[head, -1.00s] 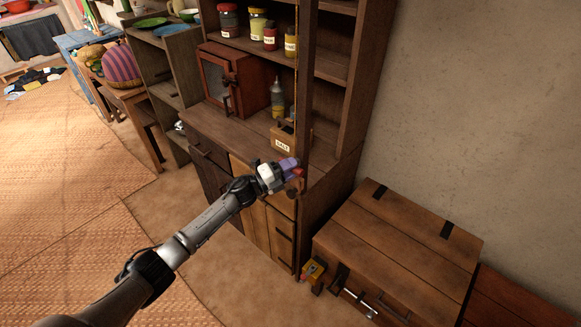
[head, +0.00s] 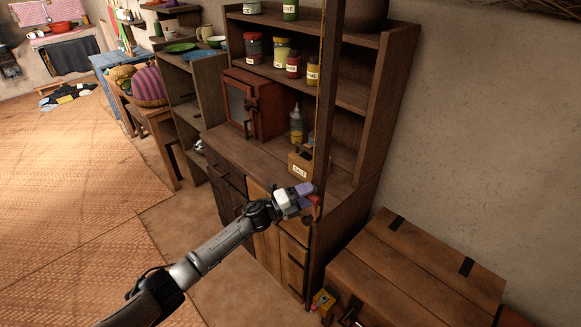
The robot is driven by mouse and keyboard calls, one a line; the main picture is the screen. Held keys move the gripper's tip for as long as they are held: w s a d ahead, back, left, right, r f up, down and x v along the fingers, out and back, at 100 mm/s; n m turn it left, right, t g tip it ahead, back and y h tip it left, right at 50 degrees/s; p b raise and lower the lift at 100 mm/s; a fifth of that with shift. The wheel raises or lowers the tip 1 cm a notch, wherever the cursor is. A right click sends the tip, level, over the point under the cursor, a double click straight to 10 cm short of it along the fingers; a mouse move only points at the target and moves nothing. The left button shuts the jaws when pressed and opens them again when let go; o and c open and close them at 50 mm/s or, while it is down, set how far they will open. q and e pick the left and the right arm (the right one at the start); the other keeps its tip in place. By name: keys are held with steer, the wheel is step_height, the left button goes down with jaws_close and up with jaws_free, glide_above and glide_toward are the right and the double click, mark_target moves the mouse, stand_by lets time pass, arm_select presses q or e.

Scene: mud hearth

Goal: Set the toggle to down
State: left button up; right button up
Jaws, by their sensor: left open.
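I cannot make out for certain which part is the toggle. My left gripper (head: 314,196), with purple and red finger parts, is open at the front right post (head: 327,110) of the dark wooden cupboard, just below the salt box. Whether it touches the post cannot be told. The gripper hides the part of the cupboard behind it. A small red-brown cabinet (head: 262,103) with dark fittings (head: 250,104) on its door stands on the cupboard's counter. My right gripper is not in view.
The salt box (head: 300,163) and a bottle (head: 297,124) stand on the counter, with jars (head: 282,52) on the shelf above. A wooden chest (head: 420,270) stands at the lower right. The matted floor (head: 70,220) at left is clear.

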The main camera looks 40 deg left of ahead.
arm_select(q)
step_height(320, 180, up, 30)
steer(key=p, duration=2.4)
steer(key=b+v, duration=0.4)
steer(key=v, duration=0.8)
steer(key=shift+s+f, duration=0.3)
steer(key=shift+s, duration=0.05)
steer(key=shift+a, duration=0.15)
